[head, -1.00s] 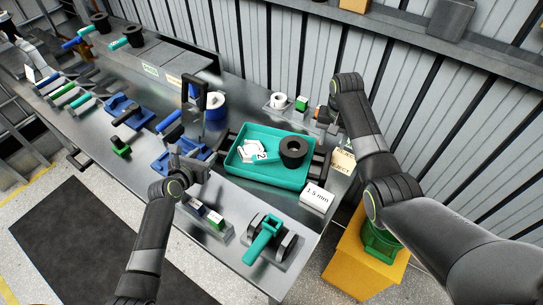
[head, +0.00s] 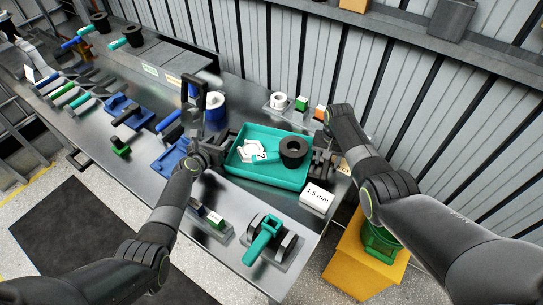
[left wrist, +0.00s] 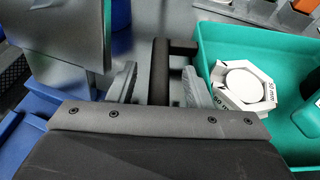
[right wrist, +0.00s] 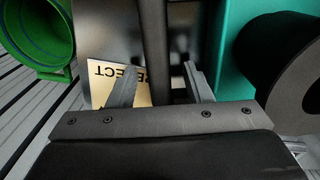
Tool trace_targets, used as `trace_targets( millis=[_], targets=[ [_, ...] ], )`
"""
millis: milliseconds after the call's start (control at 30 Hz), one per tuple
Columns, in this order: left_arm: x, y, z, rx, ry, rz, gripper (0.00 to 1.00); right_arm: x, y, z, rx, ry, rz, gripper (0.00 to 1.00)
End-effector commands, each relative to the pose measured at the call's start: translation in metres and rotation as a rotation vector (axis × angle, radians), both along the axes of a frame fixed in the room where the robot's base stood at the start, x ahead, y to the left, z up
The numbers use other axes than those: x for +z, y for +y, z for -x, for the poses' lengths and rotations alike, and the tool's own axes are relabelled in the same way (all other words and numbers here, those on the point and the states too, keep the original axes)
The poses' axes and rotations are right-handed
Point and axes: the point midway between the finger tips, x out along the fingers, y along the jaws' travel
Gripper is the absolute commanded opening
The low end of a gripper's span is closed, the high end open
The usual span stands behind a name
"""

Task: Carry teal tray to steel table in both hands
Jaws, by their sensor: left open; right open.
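The teal tray (head: 265,176) lies flat on a steel-topped bench (head: 190,248). It holds white labelled pieces (head: 252,151) and a black ring (head: 293,152). My left gripper (head: 222,149) is at the tray's left side. In the left wrist view its open fingers (left wrist: 160,82) stand on either side of a black handle bar (left wrist: 160,62). My right gripper (head: 322,158) is at the tray's right end. In the right wrist view its open fingers (right wrist: 160,85) stand on either side of a dark bar (right wrist: 155,40). I cannot tell whether either gripper touches its bar.
A white "1.5 mm" block (head: 317,196) sits by the tray's near right corner. A teal-handled tool (head: 263,240) lies in front. A blue-and-white roll (head: 215,108) stands behind my left gripper. A yellow stand with a green cylinder (head: 380,243) is off the bench's right end.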

Motion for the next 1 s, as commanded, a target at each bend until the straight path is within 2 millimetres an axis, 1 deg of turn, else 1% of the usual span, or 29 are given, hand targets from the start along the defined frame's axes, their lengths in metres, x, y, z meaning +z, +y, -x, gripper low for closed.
trace_targets(
  millis=[367,400,733,1000],
  targets=[
    [-0.0012,-0.0006,-0.0021,0.002,0.001,0.0,0.45,-0.0027,0.0002,0.0,0.0,-0.001,0.0,0.45],
    [-0.0012,-0.0006,-0.0021,0.001,0.001,0.0,0.44,-0.0026,0.0002,0.0,0.0,-0.001,0.0,0.44],
    [-0.0013,-0.0005,-0.002,0.001,0.001,-0.001,0.01,-0.0025,0.0002,0.0,0.0,0.0,0.0,0.01],
    [-0.0013,-0.0005,-0.002,0.001,0.001,0.0,0.0,-0.0025,0.0002,0.0,0.0,0.0,0.0,0.0]
  ],
)
